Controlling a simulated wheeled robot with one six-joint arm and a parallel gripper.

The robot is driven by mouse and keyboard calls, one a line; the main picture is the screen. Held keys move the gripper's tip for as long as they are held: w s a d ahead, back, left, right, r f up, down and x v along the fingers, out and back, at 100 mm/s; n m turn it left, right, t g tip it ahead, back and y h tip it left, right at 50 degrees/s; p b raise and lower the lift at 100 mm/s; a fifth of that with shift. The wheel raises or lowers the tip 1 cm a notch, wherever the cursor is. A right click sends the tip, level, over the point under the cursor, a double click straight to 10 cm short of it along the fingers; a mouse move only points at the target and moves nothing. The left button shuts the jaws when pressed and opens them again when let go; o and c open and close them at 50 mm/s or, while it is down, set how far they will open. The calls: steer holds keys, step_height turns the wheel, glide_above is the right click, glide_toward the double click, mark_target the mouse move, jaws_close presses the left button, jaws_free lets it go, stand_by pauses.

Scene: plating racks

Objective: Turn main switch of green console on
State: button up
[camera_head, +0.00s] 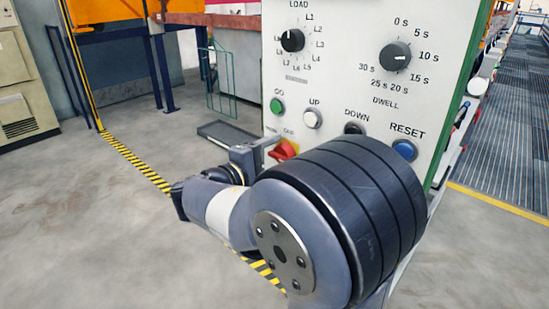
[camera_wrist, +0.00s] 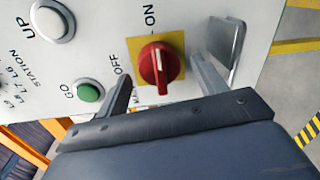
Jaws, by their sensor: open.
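The main switch is a red rotary knob (camera_wrist: 158,66) on a yellow plate (camera_wrist: 177,46), with ON and OFF lettering beside it. Its grip bar stands roughly upright in the wrist view. The knob (camera_head: 285,150) also shows low on the white face of the green-edged console (camera_head: 345,85), partly hidden. My gripper (camera_wrist: 160,70) is open, with one finger on each side of the knob. A gap shows between each finger and the knob. In the head view my gripper (camera_head: 258,150) is at the panel's lower left, largely behind my arm.
Near the switch are a green GO button (camera_wrist: 89,92), a white UP button (camera_head: 312,118), a black DOWN button (camera_head: 354,129) and a blue RESET button (camera_head: 404,150). LOAD (camera_head: 292,40) and DWELL (camera_head: 396,56) dials sit above. Open floor lies left.

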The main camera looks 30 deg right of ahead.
steer(key=f+v, duration=0.1)
steer(key=v, duration=0.9)
steer(key=shift+r+p, duration=0.4)
steer(key=shift+r, duration=0.05)
steer(key=x, duration=1)
steer(key=shift+w+d+b, duration=0.15)
steer(key=shift+d+b, duration=0.2)
steer(key=shift+b, duration=0.05)
steer(key=shift+a, duration=0.1)
